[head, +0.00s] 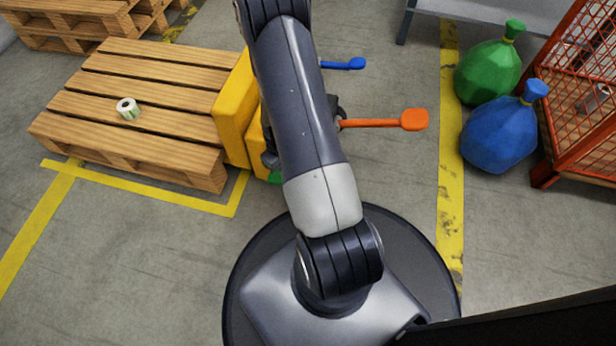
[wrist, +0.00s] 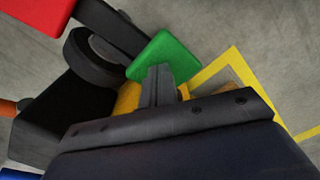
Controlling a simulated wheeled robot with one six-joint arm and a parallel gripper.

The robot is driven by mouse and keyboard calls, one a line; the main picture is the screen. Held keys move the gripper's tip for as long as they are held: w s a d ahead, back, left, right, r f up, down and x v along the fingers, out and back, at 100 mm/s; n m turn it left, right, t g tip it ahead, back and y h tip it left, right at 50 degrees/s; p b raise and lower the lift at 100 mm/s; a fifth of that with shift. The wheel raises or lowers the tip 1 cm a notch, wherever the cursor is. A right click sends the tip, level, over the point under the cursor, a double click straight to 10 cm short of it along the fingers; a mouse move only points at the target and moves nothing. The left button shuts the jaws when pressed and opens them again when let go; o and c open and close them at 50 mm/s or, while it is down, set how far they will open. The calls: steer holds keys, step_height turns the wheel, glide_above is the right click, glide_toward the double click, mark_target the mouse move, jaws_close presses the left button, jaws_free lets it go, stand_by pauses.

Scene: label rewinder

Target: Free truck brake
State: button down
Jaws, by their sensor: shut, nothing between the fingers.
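The yellow truck (head: 236,112) stands at the right end of a wooden pallet, partly hidden by my arm. An orange-ended lever (head: 412,120) and a blue-ended lever (head: 350,64) stick out to its right. A green pedal-like part (wrist: 166,57) shows just beyond my fingertips in the wrist view; only a sliver shows in the head view (head: 275,179). A red part (wrist: 34,14) and a dark wheel (wrist: 85,58) are up and left of it. My gripper (wrist: 158,82) is shut and empty, close to the green part; I cannot tell if they touch. Which part is the brake is not marked.
The pallet (head: 150,88) carries a small label roll (head: 127,108). Yellow floor lines (head: 150,195) run around it. A green bag (head: 487,72), a blue bag (head: 497,135) and an orange mesh cage (head: 580,115) stand at the right. Floor between levers and bags is clear.

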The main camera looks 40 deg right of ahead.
step_height(320, 180, up, 9)
steer(key=p, duration=0.6)
steer(key=shift+p, duration=0.3)
steer(key=shift+f+b, duration=2.8)
steer(key=shift+f, duration=1.05)
steer(key=shift+f, duration=0.1)
